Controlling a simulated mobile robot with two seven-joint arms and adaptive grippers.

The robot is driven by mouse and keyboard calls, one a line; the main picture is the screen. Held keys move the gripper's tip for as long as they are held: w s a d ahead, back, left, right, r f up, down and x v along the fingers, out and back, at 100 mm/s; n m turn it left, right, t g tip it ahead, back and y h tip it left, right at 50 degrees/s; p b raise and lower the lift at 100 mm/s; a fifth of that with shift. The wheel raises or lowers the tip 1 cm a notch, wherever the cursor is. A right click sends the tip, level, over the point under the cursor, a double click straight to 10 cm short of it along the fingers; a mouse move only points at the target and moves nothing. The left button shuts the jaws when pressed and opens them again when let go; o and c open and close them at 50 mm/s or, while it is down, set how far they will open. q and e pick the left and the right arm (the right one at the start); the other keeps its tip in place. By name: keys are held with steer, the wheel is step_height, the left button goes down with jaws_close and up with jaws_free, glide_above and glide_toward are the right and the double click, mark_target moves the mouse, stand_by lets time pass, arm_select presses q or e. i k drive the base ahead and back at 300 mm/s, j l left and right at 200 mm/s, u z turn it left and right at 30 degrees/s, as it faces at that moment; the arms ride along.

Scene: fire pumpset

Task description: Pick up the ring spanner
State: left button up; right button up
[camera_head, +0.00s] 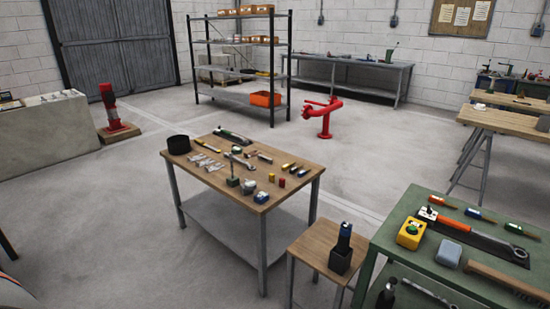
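A long tool with an orange grip (452,223) and a round, ring-like metal end (519,253) lies on the green table (402,260) at the right. It may be the ring spanner, but the dark flat shape beside it makes this hard to tell. A silvery long tool (240,161) lies among small tools on the wooden-topped table (215,184); its end shape is too small to tell. Another metal tool (430,293) shows low at the green table's front, partly cut off. Neither of my grippers is in view.
A yellow box (411,233), a grey-blue box (448,255), a brush (510,280) and several screwdrivers (480,215) crowd the green table. A stool (310,247) bearing a dark bottle-like tool (342,248) stands between the tables. Floor is open behind, around a red pipe stand (325,122).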

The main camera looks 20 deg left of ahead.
mark_target(253, 167)
steer(key=i+j+z, duration=0.1)
steer(key=j+z, duration=0.2)
steer(key=j, duration=0.15)
steer(key=i+j+z, duration=0.1)
steer(key=j+z, duration=0.15)
steer(key=j, duration=0.2)
steer(key=j+z, duration=0.3)
steer(key=j, duration=0.6)
steer(key=j+z, duration=0.15)
steer(key=j, duration=1.8)
